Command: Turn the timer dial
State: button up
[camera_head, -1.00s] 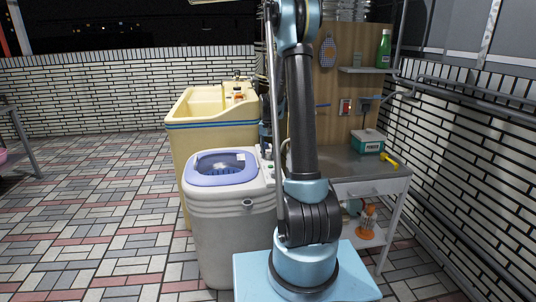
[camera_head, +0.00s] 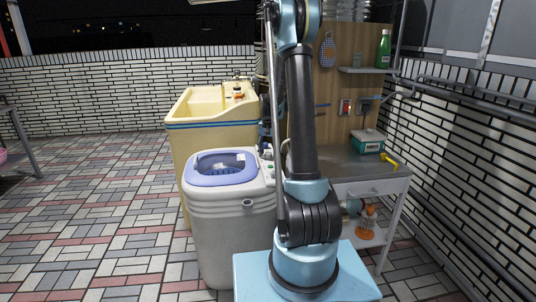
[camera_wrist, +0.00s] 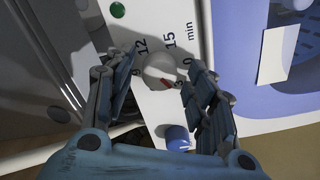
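The timer dial is a round white knob (camera_wrist: 160,70) with a red pointer mark, on the white control panel of the washing machine (camera_wrist: 150,103). Numbers and "min" are printed around it. My gripper (camera_wrist: 160,80) is open in the wrist view, with one finger on each side of the dial. The fingers stand close to the knob; I cannot tell whether either touches it. In the head view, the washing machine (camera_head: 232,225) stands left of my arm, and the dial and fingers cannot be made out.
On the panel are a green button (camera_wrist: 117,10) and a blue knob (camera_wrist: 177,137). The purple lid (camera_wrist: 245,60) lies to the right. A yellow sink (camera_head: 205,138) stands behind the machine, and a table (camera_head: 350,168) with a green box (camera_head: 367,143) stands to the right.

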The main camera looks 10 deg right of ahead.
aim_at(268, 152)
notch_tip(268, 152, up, 12)
dwell(0.8)
